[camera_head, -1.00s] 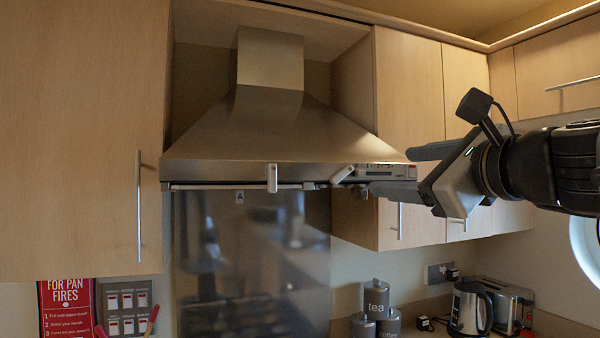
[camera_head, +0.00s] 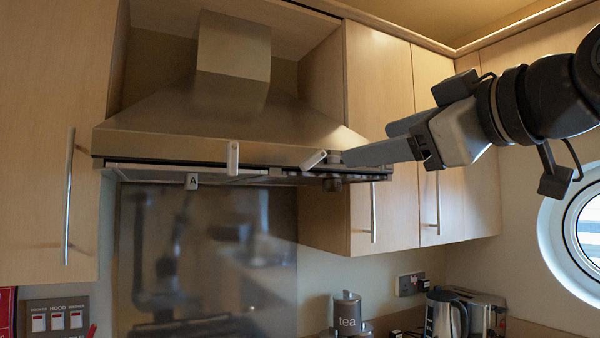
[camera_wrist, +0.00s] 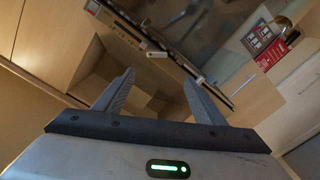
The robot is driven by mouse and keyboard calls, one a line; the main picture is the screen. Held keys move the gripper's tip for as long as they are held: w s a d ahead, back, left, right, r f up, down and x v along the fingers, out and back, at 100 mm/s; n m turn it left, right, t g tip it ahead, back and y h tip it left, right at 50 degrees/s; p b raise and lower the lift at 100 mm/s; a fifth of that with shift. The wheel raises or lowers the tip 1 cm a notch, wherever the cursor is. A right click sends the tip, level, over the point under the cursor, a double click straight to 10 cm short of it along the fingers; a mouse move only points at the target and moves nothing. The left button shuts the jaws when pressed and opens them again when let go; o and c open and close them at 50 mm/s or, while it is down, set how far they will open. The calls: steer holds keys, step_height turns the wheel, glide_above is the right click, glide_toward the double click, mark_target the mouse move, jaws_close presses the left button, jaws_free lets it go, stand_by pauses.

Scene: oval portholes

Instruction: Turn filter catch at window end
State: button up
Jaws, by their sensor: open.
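The cooker hood (camera_head: 225,120) hangs between wall cupboards. A pale catch (camera_head: 314,160) sits tilted on its front lower edge, toward the porthole end. Another pale catch (camera_head: 233,158) hangs upright further left; one pale catch (camera_wrist: 157,55) shows in the wrist view, but I cannot tell for certain which. My gripper (camera_head: 367,143) is open and empty at the hood's right end. Its lower finger appears close to the tilted catch; I cannot tell whether it touches. In the wrist view my gripper (camera_wrist: 158,77) has its fingers spread, with the hood edge beyond.
A cupboard with a bar handle (camera_head: 373,212) is just right of the hood. A porthole (camera_head: 580,235) is at far right. The tea canister (camera_head: 347,315) and kettle (camera_head: 446,315) stand on the worktop below. A label A (camera_head: 191,181) hangs under the hood.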

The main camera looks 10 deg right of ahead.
steer(key=n, duration=0.1)
steer(key=p, duration=0.2)
glide_toward(314, 157)
steer(key=x, duration=0.8)
steer(key=shift+w, duration=0.1)
